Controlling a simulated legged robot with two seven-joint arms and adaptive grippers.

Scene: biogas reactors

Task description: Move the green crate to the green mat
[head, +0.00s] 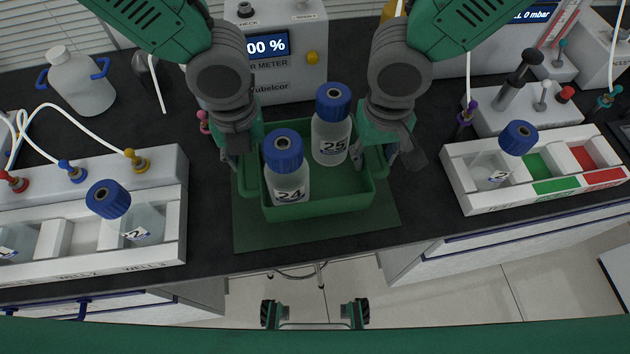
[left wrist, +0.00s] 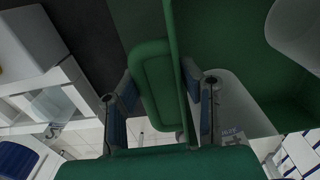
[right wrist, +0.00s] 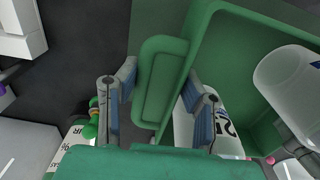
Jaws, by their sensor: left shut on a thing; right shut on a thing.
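The green crate (head: 325,203) is over the green mat (head: 312,233) at the counter's front. I cannot tell whether it touches the mat or hangs slightly above it. Two blue-capped bottles stand in it, bottle 24 (head: 287,178) and bottle 25 (head: 331,135). My left gripper (head: 238,170) is shut on the crate's left side, and its fingers straddle the handle (left wrist: 158,85) in the left wrist view. My right gripper (head: 374,158) is shut on the right side, straddling the handle (right wrist: 160,85) in the right wrist view. The grippers partly hide the crate's side walls.
A white rack (head: 120,257) with a blue-capped bottle stands left of the mat. A white tray (head: 465,190) with green and red compartments is at the right. A meter box (head: 290,75) stands behind the crate. The counter's front edge lies just before the mat.

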